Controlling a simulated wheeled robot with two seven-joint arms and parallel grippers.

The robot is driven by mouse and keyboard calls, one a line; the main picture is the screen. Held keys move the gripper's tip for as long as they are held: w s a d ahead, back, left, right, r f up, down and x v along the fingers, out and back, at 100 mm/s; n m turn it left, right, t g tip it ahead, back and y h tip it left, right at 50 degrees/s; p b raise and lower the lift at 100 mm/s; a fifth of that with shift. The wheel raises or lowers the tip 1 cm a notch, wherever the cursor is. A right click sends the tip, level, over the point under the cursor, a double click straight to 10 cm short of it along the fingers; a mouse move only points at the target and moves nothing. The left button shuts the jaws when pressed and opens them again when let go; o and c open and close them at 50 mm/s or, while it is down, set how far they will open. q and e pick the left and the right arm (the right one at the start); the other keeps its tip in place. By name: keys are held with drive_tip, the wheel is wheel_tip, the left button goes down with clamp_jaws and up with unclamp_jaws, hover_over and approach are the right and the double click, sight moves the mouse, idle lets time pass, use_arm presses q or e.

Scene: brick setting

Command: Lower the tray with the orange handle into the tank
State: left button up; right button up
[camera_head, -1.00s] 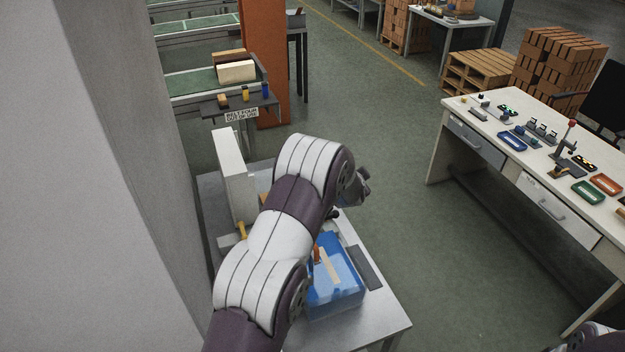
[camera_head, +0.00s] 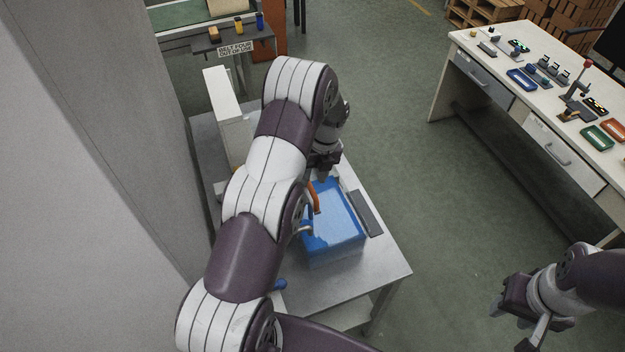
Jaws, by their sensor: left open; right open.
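The blue tank (camera_head: 338,243) stands on a grey metal table, partly behind my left arm. An orange handle (camera_head: 315,199) shows at the tank's left side, next to my arm. The tray's body is not clear, and I cannot tell how far it sits in the tank. My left gripper (camera_head: 323,176) is open, by the tank's far left corner and a little beyond the handle. It looks empty, but its fingertips are partly hidden. My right gripper (camera_head: 504,303) is open and empty at the lower right, over the floor and well apart from the tank.
A dark flat strip (camera_head: 366,213) lies on the grey table (camera_head: 385,265) right of the tank. A white upright box (camera_head: 226,105) stands behind my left arm. A wall is close on the left. A white workbench (camera_head: 500,60) with small trays is at the right. Floor between is clear.

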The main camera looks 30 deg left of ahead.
sight(313, 189)
use_arm(q)
drive_tip(key=shift+s+f, duration=0.25)
drive_tip(key=shift+f, duration=0.25)
drive_tip(key=shift+s+f, duration=0.25)
drive_tip(key=shift+f, duration=0.2)
drive_tip(key=shift+w, duration=0.1)
drive_tip(key=shift+f, duration=0.1)
drive_tip(key=shift+c, duration=0.9)
clamp_jaws()
wheel_tip(313, 189, down, 3)
drive_tip(key=shift+f+b, duration=0.15)
drive_tip(key=shift+b, duration=0.95)
drive_tip(key=shift+o, duration=0.9)
unclamp_jaws()
use_arm(e)
drive_tip(key=shift+s+d+f, duration=0.2)
drive_tip(key=shift+s+f, duration=0.1)
drive_tip(key=shift+f, duration=0.3)
